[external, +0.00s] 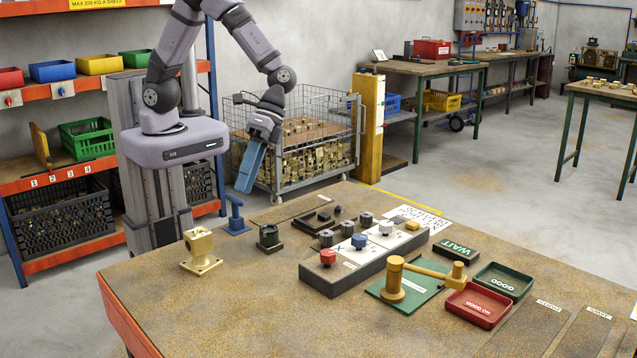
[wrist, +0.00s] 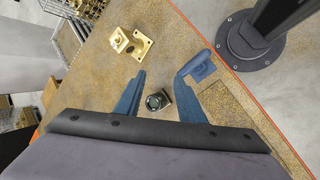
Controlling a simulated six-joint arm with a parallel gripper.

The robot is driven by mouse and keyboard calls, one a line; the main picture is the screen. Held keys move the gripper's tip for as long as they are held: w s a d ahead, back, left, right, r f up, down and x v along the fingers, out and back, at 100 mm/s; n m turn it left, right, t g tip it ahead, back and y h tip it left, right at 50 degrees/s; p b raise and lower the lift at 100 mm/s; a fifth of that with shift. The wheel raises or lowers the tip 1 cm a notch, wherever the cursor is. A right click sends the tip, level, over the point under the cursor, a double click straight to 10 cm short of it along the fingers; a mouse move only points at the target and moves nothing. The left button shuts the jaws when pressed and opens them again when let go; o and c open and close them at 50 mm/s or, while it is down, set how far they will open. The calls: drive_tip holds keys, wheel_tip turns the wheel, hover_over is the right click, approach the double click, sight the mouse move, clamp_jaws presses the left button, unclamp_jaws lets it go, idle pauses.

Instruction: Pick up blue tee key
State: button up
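The blue tee key (external: 235,204) stands upright on a blue base at the left back edge of the bench. In the wrist view the blue tee key (wrist: 196,64) lies just beyond the right fingertip. My gripper (external: 246,188) hangs above the bench, up and slightly right of the key in the external view. In the wrist view my gripper (wrist: 160,76) has its two blue fingers wide apart with nothing between their tips. I cannot tell its exact height over the key.
A dark round fitting (external: 269,238) stands right of the key; a brass flanged block (external: 200,252) stands in front. The front left of the bench is clear.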

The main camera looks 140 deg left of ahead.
sight(237, 208)
drive_tip(key=a+f+n+t+h, duration=0.1)
drive_tip(key=a+f+n, duration=0.1)
drive_tip(key=s+a+f+n+t+h+b, duration=0.1)
drive_tip(key=a+f+n+h, duration=0.1)
drive_tip(key=a+f+n, duration=0.1)
drive_tip(key=shift+s+f, duration=0.2)
drive_tip(key=s+f+n, duration=0.1)
drive_tip(key=s+n+t+h, duration=0.1)
drive_tip(key=n, duration=0.1)
drive_tip(key=s+f+n+t+h, duration=0.1)
drive_tip(key=s, duration=0.1)
drive_tip(key=shift+s+a+f+n, duration=0.1)
drive_tip(key=shift+f+n, duration=0.2)
drive_tip(key=shift+f, duration=0.05)
drive_tip(key=s+n+t, duration=0.1)
drive_tip(key=n, duration=0.1)
drive_tip(key=s+f+n+t+h, duration=0.1)
drive_tip(key=n+t, duration=0.1)
drive_tip(key=s+n+t+b, duration=0.1)
drive_tip(key=n, duration=0.1)
drive_tip(key=shift+s+f+t+h, duration=0.2)
drive_tip(key=shift+s+t+h, duration=0.1)
drive_tip(key=shift+s+h, duration=0.1)
drive_tip(key=shift+w+d+n+t, duration=0.8)
drive_tip(key=shift+w+d+n, duration=0.15)
drive_tip(key=shift+d, duration=0.25)
drive_tip(key=shift+w+d+n+t, duration=0.8)
drive_tip(key=shift+w+d+n, duration=0.15)
drive_tip(key=shift+d, duration=0.2)
drive_tip(key=shift+d, duration=0.1)
